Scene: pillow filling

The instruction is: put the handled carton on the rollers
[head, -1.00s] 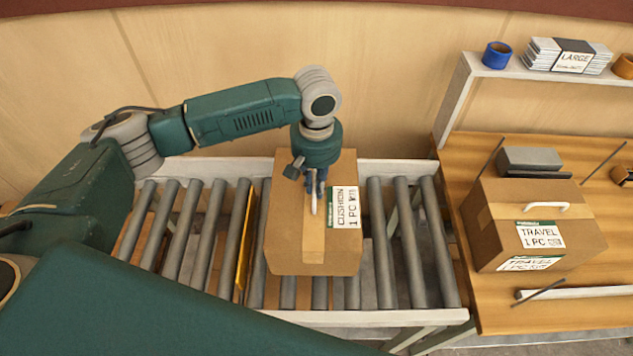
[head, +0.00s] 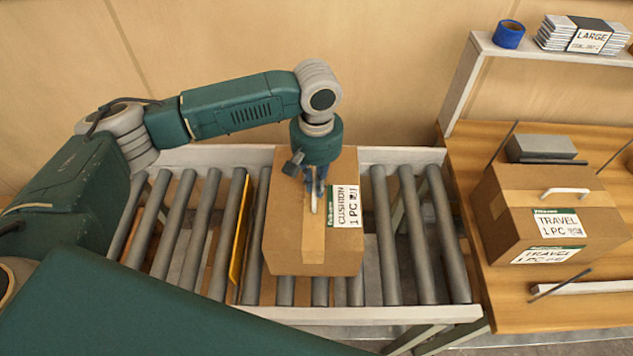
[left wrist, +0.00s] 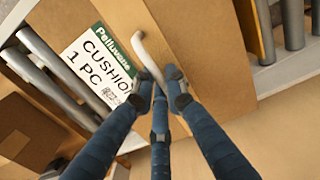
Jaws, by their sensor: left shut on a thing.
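The handled carton labelled cushion (head: 292,240) is on or just above the rollers (head: 395,240); the gap beneath it cannot be told. In the left wrist view its top (left wrist: 205,50) carries a white handle (left wrist: 150,48) and a label. My left gripper (head: 315,188) points down at the carton's top and is shut on the handle; its blue fingers (left wrist: 160,88) close around the handle's end in the left wrist view. My right gripper is out of view.
A yellow envelope-like item (head: 240,232) stands between rollers left of the carton. A carton labelled travel (head: 508,225) sits on the wooden bench (head: 500,300) at right. A shelf (head: 482,42) holds a blue tape roll (head: 510,34). Rollers right of the carton are clear.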

